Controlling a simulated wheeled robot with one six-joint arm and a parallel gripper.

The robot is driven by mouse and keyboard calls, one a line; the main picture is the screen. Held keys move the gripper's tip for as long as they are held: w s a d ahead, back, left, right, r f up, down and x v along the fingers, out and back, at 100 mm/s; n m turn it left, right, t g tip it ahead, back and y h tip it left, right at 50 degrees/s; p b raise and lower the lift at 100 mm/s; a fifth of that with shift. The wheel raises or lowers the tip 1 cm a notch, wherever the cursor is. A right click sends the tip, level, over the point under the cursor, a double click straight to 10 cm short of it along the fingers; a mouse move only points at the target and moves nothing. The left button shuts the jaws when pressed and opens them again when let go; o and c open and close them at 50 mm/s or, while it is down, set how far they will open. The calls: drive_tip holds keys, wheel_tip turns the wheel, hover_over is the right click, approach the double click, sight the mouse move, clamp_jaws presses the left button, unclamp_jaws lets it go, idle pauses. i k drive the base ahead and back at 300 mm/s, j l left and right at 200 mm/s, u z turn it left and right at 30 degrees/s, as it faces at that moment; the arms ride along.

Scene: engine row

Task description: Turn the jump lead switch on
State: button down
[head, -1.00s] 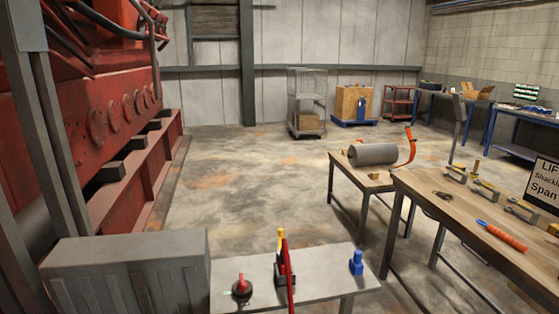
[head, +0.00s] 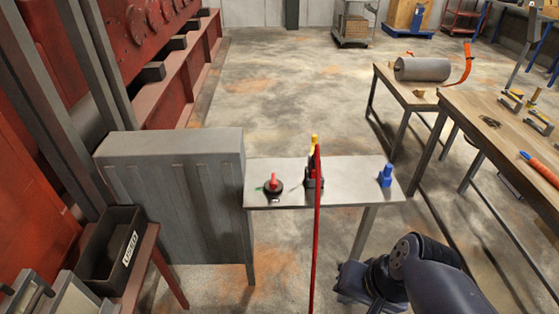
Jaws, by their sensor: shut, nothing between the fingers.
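The jump lead switch looks to be the red knob on a round black base (head: 273,185). It sits on the left part of a small grey metal table (head: 345,171). A small green mark shows just left of its base. The knob's red handle points up and away in the picture, and its exact setting is too small to tell. Part of my dark arm shows at the lower right, in front of the table. My gripper is not visible there, and nothing of mine touches the switch.
A black holder with red and yellow parts (head: 313,180) stands right of the switch. A thin red upright strip (head: 316,235) crosses in front of it. A blue item (head: 385,176) is at the table's right. A grey ribbed box (head: 172,175) stands left. Wooden workbenches (head: 478,101) are right.

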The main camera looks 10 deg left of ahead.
sight(274, 183)
drive_tip(key=i+j+u, duration=0.25)
drive_tip(key=i+j, duration=0.5)
